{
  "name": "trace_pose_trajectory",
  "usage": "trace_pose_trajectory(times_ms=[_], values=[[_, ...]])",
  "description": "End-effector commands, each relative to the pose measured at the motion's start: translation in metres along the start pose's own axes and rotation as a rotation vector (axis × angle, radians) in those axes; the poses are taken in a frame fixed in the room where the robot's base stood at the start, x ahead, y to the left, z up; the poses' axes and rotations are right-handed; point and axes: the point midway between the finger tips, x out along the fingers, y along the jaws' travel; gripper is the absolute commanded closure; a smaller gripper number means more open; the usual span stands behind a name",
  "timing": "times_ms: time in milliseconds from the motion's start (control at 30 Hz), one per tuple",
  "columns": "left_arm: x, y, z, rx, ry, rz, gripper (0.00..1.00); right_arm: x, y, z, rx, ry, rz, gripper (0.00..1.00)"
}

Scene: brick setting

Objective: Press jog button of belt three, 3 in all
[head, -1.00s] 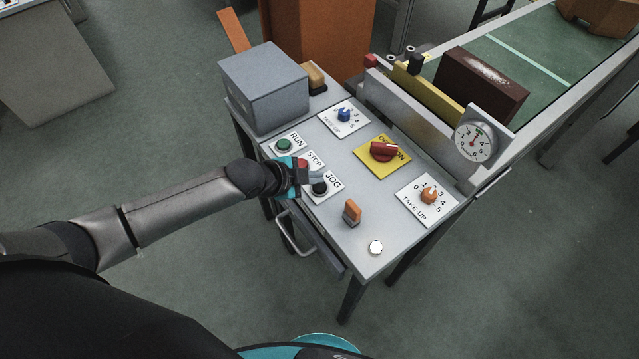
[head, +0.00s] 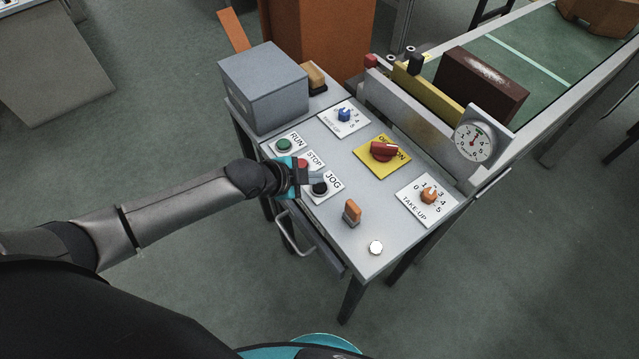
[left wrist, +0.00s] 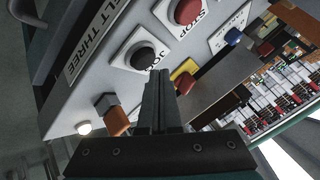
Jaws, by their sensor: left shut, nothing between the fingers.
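The control desk (head: 340,225) carries a black JOG button (head: 320,188) on a white plate. In the left wrist view the JOG button (left wrist: 143,57) shows beside the label BELT THREE (left wrist: 92,38). My left gripper (head: 314,181) is shut and empty, with its fingertips close above the JOG button in the head view. In the left wrist view its fingers (left wrist: 158,76) point up just right of the button and seem apart from it; the exact gap is hard to tell. The red STOP button (left wrist: 187,11) sits past the JOG plate. My right gripper is out of view.
A green RUN button (head: 283,145), a blue knob (head: 344,115), a red switch (head: 383,151) on yellow and an orange knob (head: 429,195) share the desk. An orange-brown handle (head: 352,212) and a white round lamp (head: 376,247) stand near its front. A grey box (head: 263,90) blocks the back left.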

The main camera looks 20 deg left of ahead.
Motion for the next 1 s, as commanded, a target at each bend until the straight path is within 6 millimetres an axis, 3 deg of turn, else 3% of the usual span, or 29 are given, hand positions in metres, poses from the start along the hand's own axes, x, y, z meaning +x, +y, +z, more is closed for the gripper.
trace_pose_trajectory(times_ms=[1000], values=[[0.0074, 0.0052, 0.0051, 0.0, 0.0, 0.0, 1.0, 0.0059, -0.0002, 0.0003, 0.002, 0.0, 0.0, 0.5]])
